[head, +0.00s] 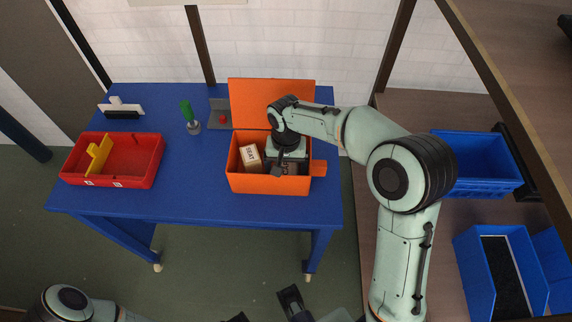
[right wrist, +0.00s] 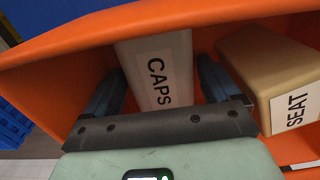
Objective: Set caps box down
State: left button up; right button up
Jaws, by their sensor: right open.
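The orange box (head: 270,185) stands on the blue table with its lid (head: 270,95) raised at the back. My right gripper (head: 284,168) reaches down into its right part. In the right wrist view, the pale caps box (right wrist: 157,68), labelled CAPS, stands inside the orange box. The open fingers of my right gripper (right wrist: 157,90) are on either side of it. In the head view the gripper mostly hides the caps box. The tan seat box (head: 250,157) is to its left in the head view; it also shows in the right wrist view (right wrist: 265,70). My left gripper's jaws are not clear.
The blue table (head: 200,205) also bears a red tray (head: 140,170) with a yellow divider, a green-handled tool (head: 188,115), a grey bracket (head: 218,110) and a black-and-white brush-like item (head: 120,108). Blue bins (head: 475,165) stand on the brown shelf at right. The table's middle is clear.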

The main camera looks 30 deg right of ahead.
aim_at(286, 166)
notch_tip(286, 166, up, 12)
jog(key=p, duration=0.2)
jog(key=shift+r, duration=0.15)
dwell(0.5)
